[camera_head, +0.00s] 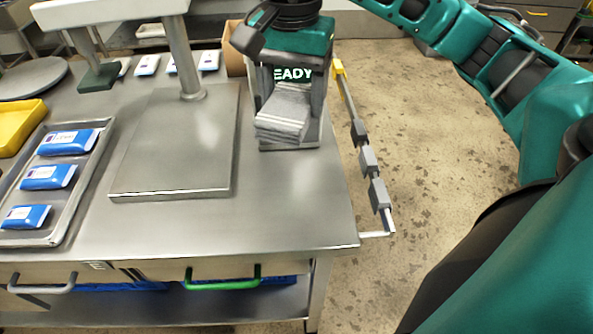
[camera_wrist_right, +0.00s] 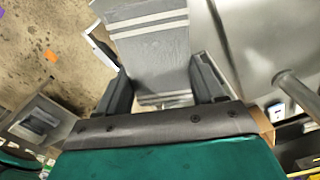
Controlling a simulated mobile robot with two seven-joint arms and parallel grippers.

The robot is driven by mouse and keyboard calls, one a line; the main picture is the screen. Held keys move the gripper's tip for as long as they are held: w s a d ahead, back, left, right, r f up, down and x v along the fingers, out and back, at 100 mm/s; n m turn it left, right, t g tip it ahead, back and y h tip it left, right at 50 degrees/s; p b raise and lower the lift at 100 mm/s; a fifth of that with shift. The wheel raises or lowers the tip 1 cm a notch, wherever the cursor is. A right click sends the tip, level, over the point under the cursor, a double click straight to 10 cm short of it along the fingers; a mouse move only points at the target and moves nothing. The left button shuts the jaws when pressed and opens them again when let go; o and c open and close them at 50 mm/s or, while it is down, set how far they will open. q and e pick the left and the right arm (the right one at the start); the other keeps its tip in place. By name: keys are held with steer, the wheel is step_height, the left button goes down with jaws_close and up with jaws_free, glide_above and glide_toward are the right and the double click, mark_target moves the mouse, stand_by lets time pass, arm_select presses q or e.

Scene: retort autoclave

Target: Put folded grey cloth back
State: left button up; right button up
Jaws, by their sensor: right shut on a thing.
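The folded grey cloth (camera_head: 283,117), with pale stripes, is at the far right of the steel table, between the fingers of my right gripper (camera_head: 291,108). The gripper points down and is shut on the cloth. In the right wrist view the cloth (camera_wrist_right: 152,55) spans the gap between the two dark fingers (camera_wrist_right: 160,88). I cannot tell whether the cloth touches what is beneath it. My left gripper is not in view.
A lit display reading "EADY" (camera_head: 293,74) is partly hidden behind my right gripper. A steel platform (camera_head: 180,145) with a post stands left of the cloth. A tray (camera_head: 75,205) holds blue packs. A rail with grey blocks (camera_head: 368,160) runs along the table's right edge. The front right tabletop is clear.

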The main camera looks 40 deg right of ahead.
glide_above(293, 190)
step_height(293, 190, down, 14)
steer(key=shift+r+b, duration=0.1)
steer(key=shift+b, duration=0.3)
steer(key=shift+f, duration=0.5)
step_height(293, 190, down, 4)
steer(key=shift+r, duration=0.1)
steer(key=shift+f+b, duration=0.2)
steer(key=shift+b, duration=0.15)
steer(key=o, duration=1)
steer(key=shift+r, duration=0.1)
steer(key=shift+r+p, duration=0.35)
steer(key=shift+r, duration=0.05)
step_height(293, 190, up, 12)
steer(key=shift+f, duration=0.25)
